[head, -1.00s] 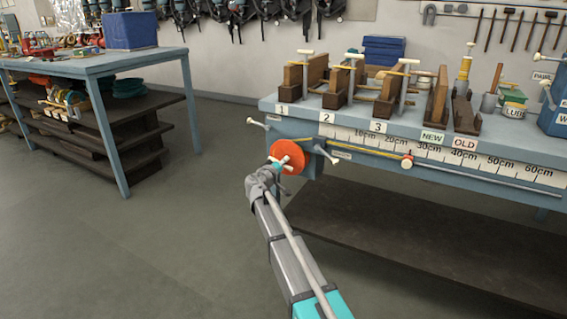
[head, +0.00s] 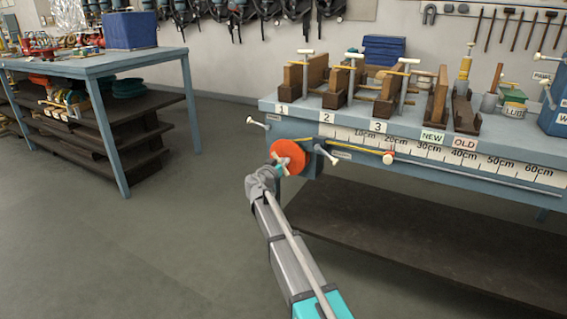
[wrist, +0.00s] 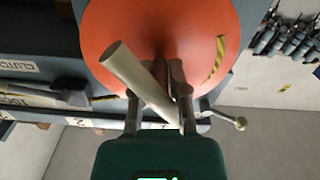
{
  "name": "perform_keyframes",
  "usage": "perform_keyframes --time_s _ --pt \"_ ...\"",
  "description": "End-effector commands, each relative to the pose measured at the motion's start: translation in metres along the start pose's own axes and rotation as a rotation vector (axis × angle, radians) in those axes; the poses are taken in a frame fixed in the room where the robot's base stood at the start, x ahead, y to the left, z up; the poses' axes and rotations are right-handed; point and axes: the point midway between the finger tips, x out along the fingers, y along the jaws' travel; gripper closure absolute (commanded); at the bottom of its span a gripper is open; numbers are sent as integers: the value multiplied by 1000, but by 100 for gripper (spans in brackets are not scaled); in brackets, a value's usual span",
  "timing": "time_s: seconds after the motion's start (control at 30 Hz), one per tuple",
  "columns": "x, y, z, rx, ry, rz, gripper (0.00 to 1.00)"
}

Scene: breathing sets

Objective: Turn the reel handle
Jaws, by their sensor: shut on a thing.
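The orange reel (head: 297,153) is mounted on the front left of the blue bench, and it fills the upper wrist view (wrist: 200,25). Its pale rod-shaped handle (wrist: 128,70) slants between the fingers of my gripper (wrist: 158,85). My gripper is shut on the handle, in front of the reel's face; in the head view my gripper (head: 275,169) partly covers the reel's lower left.
The blue bench (head: 440,172) carries wooden stands, clamps and labels. A pale lever (head: 326,155) sticks out right of the reel, and another (head: 257,123) to its upper left. A second table (head: 105,66) stands at the left. The floor (head: 190,240) left of my arm is clear.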

Motion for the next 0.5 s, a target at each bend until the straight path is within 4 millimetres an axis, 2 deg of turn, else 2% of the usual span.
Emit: perform_keyframes --time_s 0.03,0.37,0.4,0.5 --pt "-11 4 4 12 -10 3 100" --pt "-11 4 4 13 -10 3 100" --pt "-11 4 4 13 -10 3 73" --pt "-10 4 4 12 -9 2 54"
